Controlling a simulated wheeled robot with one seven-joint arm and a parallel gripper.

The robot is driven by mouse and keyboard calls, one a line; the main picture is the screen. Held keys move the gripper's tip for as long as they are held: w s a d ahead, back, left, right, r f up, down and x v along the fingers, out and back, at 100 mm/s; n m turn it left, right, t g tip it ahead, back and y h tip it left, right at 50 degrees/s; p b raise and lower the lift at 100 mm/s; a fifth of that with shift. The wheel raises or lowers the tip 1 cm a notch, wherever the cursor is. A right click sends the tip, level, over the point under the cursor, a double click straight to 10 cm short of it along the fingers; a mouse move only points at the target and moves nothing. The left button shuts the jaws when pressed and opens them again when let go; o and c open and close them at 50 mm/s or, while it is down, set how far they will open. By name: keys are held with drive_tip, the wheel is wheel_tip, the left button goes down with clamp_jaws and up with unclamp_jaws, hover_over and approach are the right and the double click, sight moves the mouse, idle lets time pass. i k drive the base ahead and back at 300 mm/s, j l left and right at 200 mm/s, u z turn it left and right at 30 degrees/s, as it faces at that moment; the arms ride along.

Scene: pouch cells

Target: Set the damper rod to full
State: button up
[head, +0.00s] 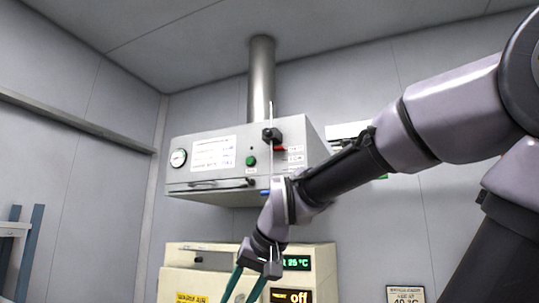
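The damper rod (271,112) is a thin, pale upright rod on the front of a grey hood (222,174). It passes through a black clamp or knob (271,136). A red mark and small label plates sit just right of it; their text is too small to read. A blue piece shows lower down, near the rod's lower part, where my arm comes close in the picture. My gripper (241,293) points down in front of the cream cabinet, well below the clamp. Its two teal fingers are apart, with nothing seen between them; their tips run out of the frame.
The hood has a gauge (178,158), a green button (251,161) and a front handle (222,184); a metal duct (261,75) rises from it. Below stands a cream cabinet (211,258) with a display and an "off" sign. A blue-framed rack (34,240) is at left.

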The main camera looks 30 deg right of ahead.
sight(262, 193)
drive_tip(key=z, duration=0.4)
drive_tip(key=i+l+z, duration=0.1)
drive_tip(key=z, duration=0.65)
drive_tip(key=i+z, duration=0.1)
drive_tip(key=z, duration=0.25)
drive_tip(key=i+z, duration=0.1)
drive_tip(key=i, duration=0.15)
